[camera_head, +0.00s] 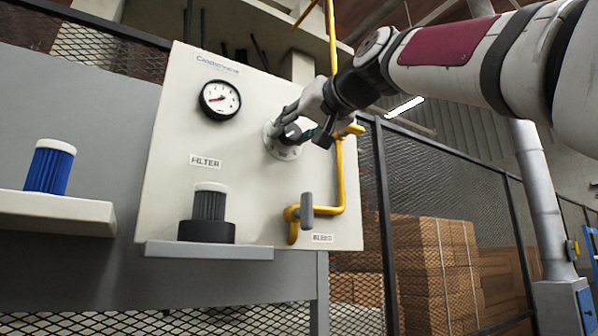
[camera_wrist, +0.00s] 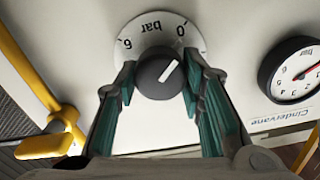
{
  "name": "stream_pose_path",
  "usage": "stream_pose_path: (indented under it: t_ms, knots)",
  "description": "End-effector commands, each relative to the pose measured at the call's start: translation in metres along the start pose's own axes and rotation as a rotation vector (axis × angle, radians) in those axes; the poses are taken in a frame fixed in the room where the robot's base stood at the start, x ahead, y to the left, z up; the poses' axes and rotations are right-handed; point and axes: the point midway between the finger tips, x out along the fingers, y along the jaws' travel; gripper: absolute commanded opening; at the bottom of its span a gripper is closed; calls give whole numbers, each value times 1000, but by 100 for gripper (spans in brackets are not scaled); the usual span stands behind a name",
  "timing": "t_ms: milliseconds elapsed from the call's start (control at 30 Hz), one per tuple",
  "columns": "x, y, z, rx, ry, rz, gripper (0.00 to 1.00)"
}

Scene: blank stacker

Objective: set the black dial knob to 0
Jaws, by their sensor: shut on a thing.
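The black dial knob (camera_wrist: 158,75) sits on a round white scale plate (camera_wrist: 140,32) marked "bar", 6 and 0, seen upside down in the wrist view. Its white pointer line slants to the upper right, toward the 0 side; I cannot tell whether it lines up exactly. My gripper (camera_wrist: 160,78) is shut on the knob, with one green-padded finger on each side. In the head view my gripper (camera_head: 300,125) is at the panel, covering most of the knob, and the scale plate (camera_head: 284,153) shows around it.
A pressure gauge (camera_head: 220,99) is left of the knob on the cream panel (camera_head: 165,165). Yellow pipe (camera_head: 339,185) runs on the right, with a yellow valve handle (camera_wrist: 45,145) close by.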

Motion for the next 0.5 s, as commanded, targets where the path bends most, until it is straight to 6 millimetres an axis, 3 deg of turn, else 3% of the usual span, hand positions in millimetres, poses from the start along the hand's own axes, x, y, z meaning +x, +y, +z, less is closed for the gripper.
stream_pose_path:
  t_ms: [500]
  knots:
    - [2, 0, 4, -67, -13, -1, 8]
